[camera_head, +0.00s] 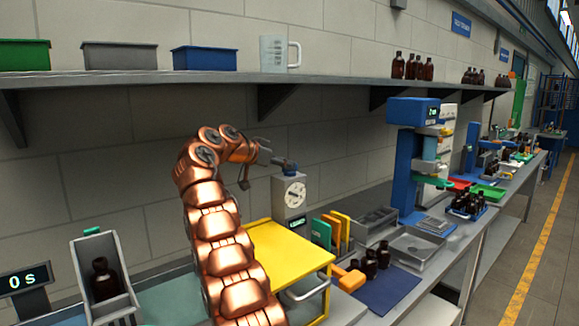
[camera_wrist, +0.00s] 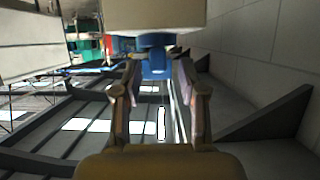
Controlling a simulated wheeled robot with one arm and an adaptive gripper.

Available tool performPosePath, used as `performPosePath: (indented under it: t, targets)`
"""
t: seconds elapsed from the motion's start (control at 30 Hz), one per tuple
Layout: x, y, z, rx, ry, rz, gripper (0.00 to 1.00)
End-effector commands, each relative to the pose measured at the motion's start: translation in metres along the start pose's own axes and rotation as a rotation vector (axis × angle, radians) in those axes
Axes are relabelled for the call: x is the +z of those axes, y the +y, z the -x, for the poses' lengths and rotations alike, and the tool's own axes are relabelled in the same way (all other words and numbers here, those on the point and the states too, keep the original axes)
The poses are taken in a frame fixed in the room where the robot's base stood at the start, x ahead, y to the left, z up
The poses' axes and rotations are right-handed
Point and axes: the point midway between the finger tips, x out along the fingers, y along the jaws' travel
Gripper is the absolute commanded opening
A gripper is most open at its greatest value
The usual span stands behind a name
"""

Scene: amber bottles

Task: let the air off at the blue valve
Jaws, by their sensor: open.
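The blue valve (camera_wrist: 154,62) sits on the pale gauge box (camera_wrist: 155,15) in the wrist view. In the head view the gauge box (camera_head: 289,205) stands behind the yellow bench, with a round white dial on its face; the valve on its top (camera_head: 291,166) looks dark there. My gripper (camera_wrist: 157,72) is open, with one finger on each side of the valve. Gaps show between the fingers and the valve, and I cannot tell how far along the fingers it lies. In the head view my gripper (camera_head: 262,166) is just left of the box top.
A wall shelf (camera_head: 220,78) with bins and a jug runs above my arm. A yellow-topped stand (camera_head: 290,250) is below. Green and yellow upright folders (camera_head: 332,232) stand right of the gauge box. A tilted grey bin (camera_head: 85,270) holds a bottle at left.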

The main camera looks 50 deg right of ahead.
Motion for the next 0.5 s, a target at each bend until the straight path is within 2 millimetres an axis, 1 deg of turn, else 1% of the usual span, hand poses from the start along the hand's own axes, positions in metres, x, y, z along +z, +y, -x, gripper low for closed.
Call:
performPosePath:
  t: [0.03, 0.2, 0.3, 0.5]
  targets:
    - [-0.001, 0.002, -0.008, 0.005, 0.0, 0.005, 0.42]
    - [-0.001, 0.001, -0.026, 0.004, 0.0, 0.004, 0.42]
    - [-0.001, 0.001, -0.03, 0.005, -0.001, 0.004, 0.42]
    - [-0.001, 0.001, -0.029, 0.003, 0.0, 0.004, 0.42]
